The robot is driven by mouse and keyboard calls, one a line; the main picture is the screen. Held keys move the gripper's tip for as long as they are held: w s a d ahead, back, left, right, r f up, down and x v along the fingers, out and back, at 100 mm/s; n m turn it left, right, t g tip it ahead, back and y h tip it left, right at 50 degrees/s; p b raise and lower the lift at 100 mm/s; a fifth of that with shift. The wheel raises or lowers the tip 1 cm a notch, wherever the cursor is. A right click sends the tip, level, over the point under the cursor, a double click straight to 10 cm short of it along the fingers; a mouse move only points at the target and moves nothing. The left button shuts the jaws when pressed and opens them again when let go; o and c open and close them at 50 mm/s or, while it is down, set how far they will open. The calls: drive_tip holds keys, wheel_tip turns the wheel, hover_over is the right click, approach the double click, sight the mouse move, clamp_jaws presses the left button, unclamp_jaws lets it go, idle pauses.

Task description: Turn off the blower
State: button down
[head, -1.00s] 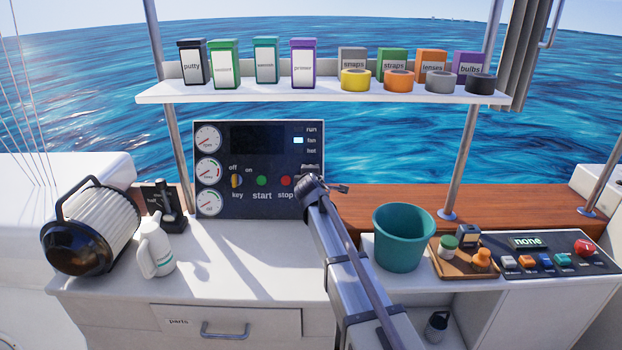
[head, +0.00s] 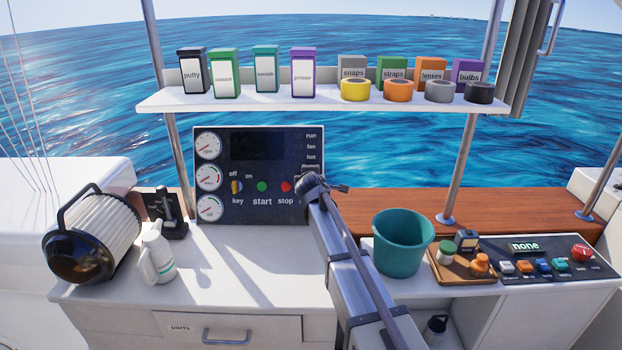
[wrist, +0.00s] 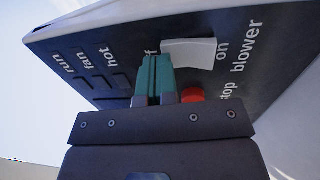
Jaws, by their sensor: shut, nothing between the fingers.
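The dark engine panel (head: 262,212) stands upright at the back of the counter. In the wrist view, the white blower rocker switch (wrist: 195,50) sits between the words off and on. My gripper (wrist: 155,62) is shut and empty. Its teal fingertips are at the off end of the rocker, partly covering the word off; I cannot tell whether they touch it. In the head view my arm's end covers most of the switch. The lamps beside run, fan and hot (head: 311,147) look dark.
The red stop button (wrist: 193,95) is close beside my fingers. The green start button (head: 262,187) and key switch (head: 237,187) are further left. A shelf (head: 320,100) with boxes and tape rolls hangs above. A teal bucket (head: 402,245) stands to the right.

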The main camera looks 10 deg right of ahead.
drive_tip(key=w+r+p+v, duration=0.1)
drive_tip(key=r+p+v, duration=0.1)
drive_tip(key=p+v, duration=0.5)
drive_tip(key=v, duration=0.6)
drive_tip(key=shift+s+r+p, duration=0.3)
drive_tip(key=shift+r, duration=0.1)
drive_tip(key=s+d+f+m+g, duration=0.2)
drive_tip(key=s+f+m+g, duration=0.1)
drive_tip(key=s, duration=0.7)
drive_tip(key=s+d+f+m+g+y, duration=0.1)
drive_tip(key=s+d+f+m+g, duration=0.2)
drive_tip(key=s+m+g, duration=0.3)
drive_tip(key=s+d+f+m+g, duration=0.2)
drive_tip(key=s+f+m+g, duration=0.2)
drive_tip(key=s, duration=1)
drive_tip(key=f+m, duration=0.1)
drive_tip(key=m, duration=0.2)
drive_tip(key=shift+s+d+m+g+y, duration=0.2)
drive_tip(key=shift+s+m+g+y, duration=0.1)
